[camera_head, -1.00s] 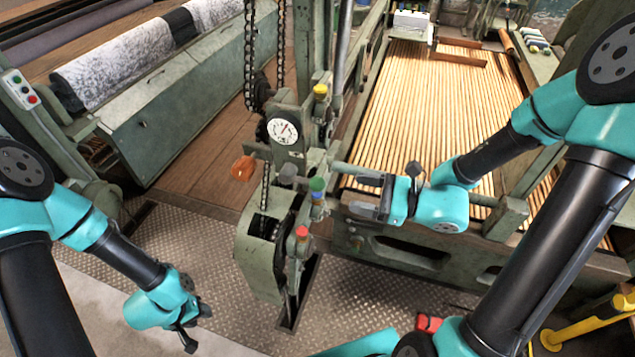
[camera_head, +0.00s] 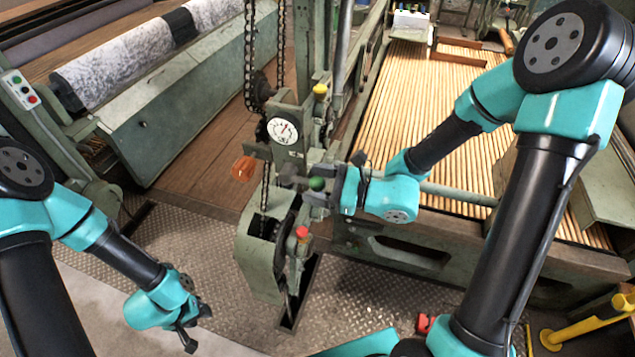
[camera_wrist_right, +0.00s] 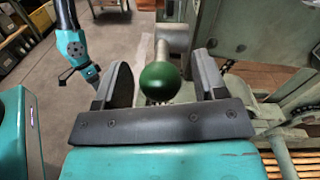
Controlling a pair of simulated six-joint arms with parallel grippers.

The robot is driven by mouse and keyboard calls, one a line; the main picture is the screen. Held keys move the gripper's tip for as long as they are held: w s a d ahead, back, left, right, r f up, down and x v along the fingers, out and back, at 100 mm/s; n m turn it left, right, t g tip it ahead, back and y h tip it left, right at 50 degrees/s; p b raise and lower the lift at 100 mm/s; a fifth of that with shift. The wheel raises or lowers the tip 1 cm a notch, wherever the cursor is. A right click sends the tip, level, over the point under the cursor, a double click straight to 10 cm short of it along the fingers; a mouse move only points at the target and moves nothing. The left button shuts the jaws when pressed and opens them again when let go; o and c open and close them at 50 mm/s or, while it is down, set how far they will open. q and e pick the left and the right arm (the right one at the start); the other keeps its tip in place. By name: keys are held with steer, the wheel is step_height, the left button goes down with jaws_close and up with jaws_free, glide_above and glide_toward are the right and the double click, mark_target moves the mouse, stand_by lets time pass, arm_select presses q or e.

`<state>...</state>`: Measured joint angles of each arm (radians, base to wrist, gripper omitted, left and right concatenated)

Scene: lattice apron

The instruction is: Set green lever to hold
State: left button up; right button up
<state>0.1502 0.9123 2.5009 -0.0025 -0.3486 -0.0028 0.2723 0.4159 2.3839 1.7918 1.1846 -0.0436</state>
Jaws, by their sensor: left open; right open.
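The green lever's round knob (camera_head: 317,184) stands on the green-grey machine head in the head view. In the right wrist view the green knob (camera_wrist_right: 160,82) sits between the two fingers of my right gripper (camera_wrist_right: 163,85), with gaps on both sides. My right gripper (camera_head: 325,190) is open around the knob and comes in from the right; its fingers are partly hidden in the head view. My left gripper (camera_head: 198,328) is open and empty, low at the left above the metal floor, away from the levers.
A red-knobbed lever (camera_head: 302,232) stands just below the green one. A dial (camera_head: 283,130) and hanging chains (camera_head: 250,55) are close by. The tread-plate floor (camera_head: 215,250) is clear.

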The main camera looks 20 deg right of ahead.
steer(key=shift+c, duration=0.5)
jaws_close()
steer(key=shift+f, duration=0.1)
steer(key=shift+f+t+y, duration=0.7)
steer(key=shift+f+y, duration=0.15)
steer(key=shift+y, duration=0.25)
steer(key=shift+w+a+f+t+y, duration=0.1)
steer(key=shift+a+f+t+y, duration=0.05)
steer(key=shift+f+t+y, duration=0.4)
steer(key=shift+w+a+f+t+y, duration=0.15)
steer(key=shift+f+t+y, duration=0.15)
steer(key=shift+y, duration=0.45)
